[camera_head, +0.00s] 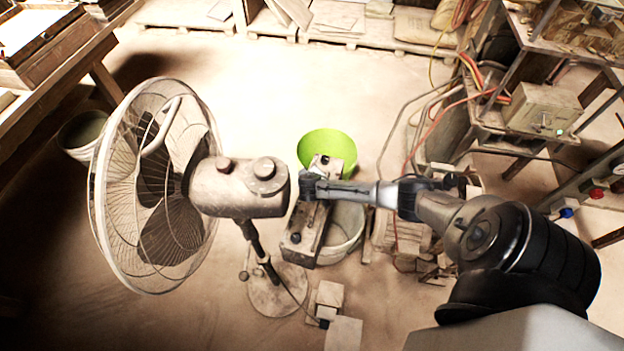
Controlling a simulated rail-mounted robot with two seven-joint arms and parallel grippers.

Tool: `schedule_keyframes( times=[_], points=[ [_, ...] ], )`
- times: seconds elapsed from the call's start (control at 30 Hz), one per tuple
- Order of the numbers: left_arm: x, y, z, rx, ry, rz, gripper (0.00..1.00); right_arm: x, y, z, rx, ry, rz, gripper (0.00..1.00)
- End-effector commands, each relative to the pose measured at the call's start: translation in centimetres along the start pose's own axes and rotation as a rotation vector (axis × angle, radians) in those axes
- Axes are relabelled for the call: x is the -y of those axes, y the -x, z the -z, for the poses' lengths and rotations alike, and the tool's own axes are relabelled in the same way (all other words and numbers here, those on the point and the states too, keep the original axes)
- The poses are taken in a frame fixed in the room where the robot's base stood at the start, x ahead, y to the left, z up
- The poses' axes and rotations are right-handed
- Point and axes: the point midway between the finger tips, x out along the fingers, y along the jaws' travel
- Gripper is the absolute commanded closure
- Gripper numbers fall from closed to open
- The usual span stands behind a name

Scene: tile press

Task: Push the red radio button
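A small red button (596,193) sits on a grey panel (580,187) at the far right edge. My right arm comes in from the lower right and reaches left across the middle. Its gripper (308,187) is near the fan's motor housing, far left of the red button. The gripper is small and dark here, so I cannot tell whether its fingers are open or shut. My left gripper is not in view.
A large standing fan (158,185) fills the left. A grey box with black knobs (305,232), a green bucket (328,148) and a pale bucket (345,235) are in the middle. A metal control box (543,110) with cables stands on a shelf at right.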

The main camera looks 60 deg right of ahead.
Motion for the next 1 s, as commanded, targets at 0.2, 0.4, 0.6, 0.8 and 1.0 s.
schedule_keyframes(
  times=[0.2,0.4,0.6,0.8,1.0],
  points=[
    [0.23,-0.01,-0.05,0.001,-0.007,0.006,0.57,0.00,0.00,0.00,0.000,0.000,0.000,1.00],
    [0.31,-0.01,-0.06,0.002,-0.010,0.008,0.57,0.00,0.00,0.00,0.000,0.000,0.000,1.00],
    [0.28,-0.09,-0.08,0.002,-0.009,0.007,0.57,0.07,-0.09,-0.07,0.000,0.000,0.000,1.00],
    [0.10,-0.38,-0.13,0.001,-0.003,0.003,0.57,0.38,-0.52,-0.39,0.001,-0.001,0.000,1.00],
    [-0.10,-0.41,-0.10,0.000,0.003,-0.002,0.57,0.46,-0.65,-0.50,0.001,0.000,0.000,1.00]
  ],
)
